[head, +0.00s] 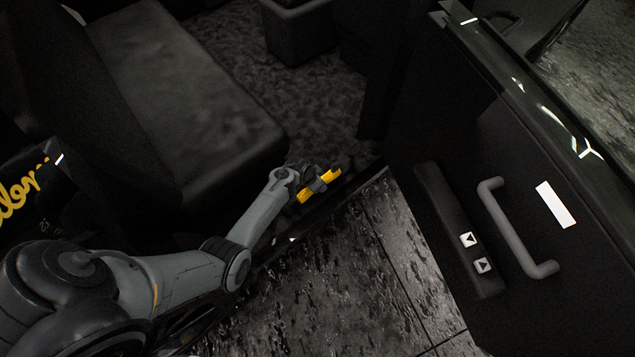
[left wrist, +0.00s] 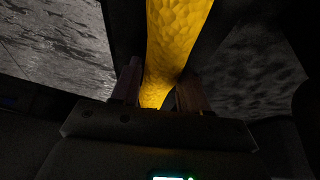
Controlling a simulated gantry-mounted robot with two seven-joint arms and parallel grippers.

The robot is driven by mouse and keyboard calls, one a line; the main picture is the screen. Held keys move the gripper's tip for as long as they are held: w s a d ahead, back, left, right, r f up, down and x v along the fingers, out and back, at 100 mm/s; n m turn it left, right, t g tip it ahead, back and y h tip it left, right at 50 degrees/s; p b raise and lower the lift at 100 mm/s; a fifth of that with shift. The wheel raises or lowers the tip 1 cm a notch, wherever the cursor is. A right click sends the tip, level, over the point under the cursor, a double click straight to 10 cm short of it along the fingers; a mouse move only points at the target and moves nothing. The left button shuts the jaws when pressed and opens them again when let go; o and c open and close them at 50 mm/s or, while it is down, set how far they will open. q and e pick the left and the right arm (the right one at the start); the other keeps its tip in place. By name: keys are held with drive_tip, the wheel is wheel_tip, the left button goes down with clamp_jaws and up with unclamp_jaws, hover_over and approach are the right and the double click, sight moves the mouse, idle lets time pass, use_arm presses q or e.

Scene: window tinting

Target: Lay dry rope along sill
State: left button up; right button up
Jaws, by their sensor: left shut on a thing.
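A short yellow rope (head: 319,187) shows at the end of my left arm in the head view, low by the sill (head: 350,186) of the open car doorway. My left gripper (head: 312,184) is shut on the rope. In the left wrist view the yellow rope (left wrist: 176,45) runs between the two fingers of the left gripper (left wrist: 158,92), with a bumpy surface. Whether the rope touches the sill I cannot tell. My right gripper is in neither view.
The open door (head: 535,200) with a grey handle (head: 512,228) and window switches stands at the right. A dark seat (head: 180,90) is at the left, with carpet (head: 245,45) beyond it. Wet paving (head: 340,290) lies below the doorway.

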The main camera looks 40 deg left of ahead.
use_arm(q)
drive_tip(key=shift+f, duration=0.2)
drive_tip(key=o, duration=1.2)
drive_tip(key=shift+s+r+p, duration=0.15)
drive_tip(key=shift+r+p, duration=0.2)
drive_tip(key=shift+r, duration=0.15)
drive_tip(key=p+v, duration=0.5)
drive_tip(key=v, duration=0.3)
drive_tip(key=shift+s+r+p, duration=0.1)
drive_tip(key=shift+r+p, duration=0.25)
drive_tip(key=shift+r, duration=0.05)
drive_tip(key=shift+s+a+r, duration=0.1)
drive_tip(key=shift+s+r, duration=0.15)
drive_tip(key=shift+r, duration=0.2)
